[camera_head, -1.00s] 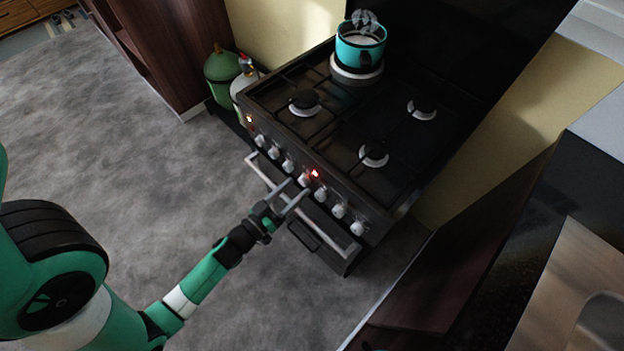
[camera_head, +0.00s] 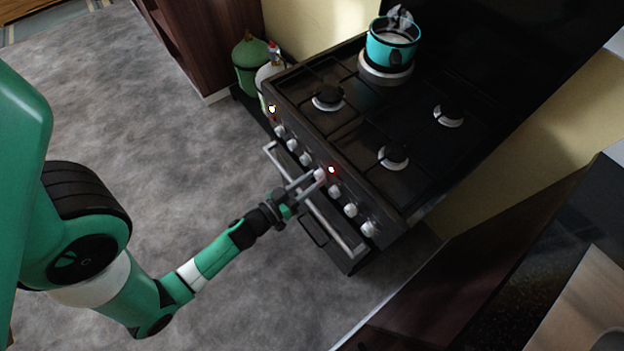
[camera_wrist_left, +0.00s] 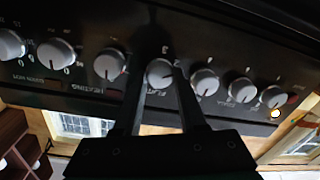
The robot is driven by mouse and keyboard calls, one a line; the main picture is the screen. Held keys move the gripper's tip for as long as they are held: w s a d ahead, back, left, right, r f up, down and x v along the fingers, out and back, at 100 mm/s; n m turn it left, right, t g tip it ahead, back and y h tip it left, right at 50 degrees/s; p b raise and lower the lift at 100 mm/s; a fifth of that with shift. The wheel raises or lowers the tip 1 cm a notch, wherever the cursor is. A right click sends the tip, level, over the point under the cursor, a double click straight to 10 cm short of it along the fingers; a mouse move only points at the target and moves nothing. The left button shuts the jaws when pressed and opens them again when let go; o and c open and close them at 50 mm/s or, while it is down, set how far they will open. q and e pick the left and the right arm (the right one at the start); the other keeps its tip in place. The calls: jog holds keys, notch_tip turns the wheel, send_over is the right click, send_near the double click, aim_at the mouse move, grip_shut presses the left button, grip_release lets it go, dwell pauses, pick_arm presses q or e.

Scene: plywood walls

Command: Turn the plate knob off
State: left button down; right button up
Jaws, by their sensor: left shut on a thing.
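The plate knob (camera_head: 320,174) is a white-grey round knob in the middle of the black stove's front panel. In the left wrist view the knob (camera_wrist_left: 159,74) sits between my two dark fingers, above a partly covered label that seems to read PLATE. My left gripper (camera_head: 316,179) reaches in from the lower left and is shut on this knob. The fingers hide part of the knob's sides. My right gripper is not in view.
Several similar knobs (camera_head: 350,210) line the panel on both sides. An oven handle bar (camera_head: 345,236) runs below them. A teal pot (camera_head: 391,45) stands on the far round plate (camera_head: 386,72). A yellow light (camera_head: 272,109) glows at the panel's left end. Gas bottles (camera_head: 251,65) stand left.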

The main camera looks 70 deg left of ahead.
pick_arm(q)
jog(key=shift+m, duration=0.5)
jog(key=m, duration=0.4)
jog(key=shift+m, duration=0.4)
jog(key=m, duration=0.6)
jog(key=shift+f, duration=0.1)
jog(key=m, duration=0.7)
jog(key=shift+a+t+h, duration=0.1)
jog(key=shift+t+h, duration=0.2)
jog(key=shift+h, duration=0.1)
jog(key=m+b, duration=0.1)
jog(key=m, duration=0.5)
jog(key=shift+c, duration=2.3)
grip_release()
jog(key=shift+s, duration=0.1)
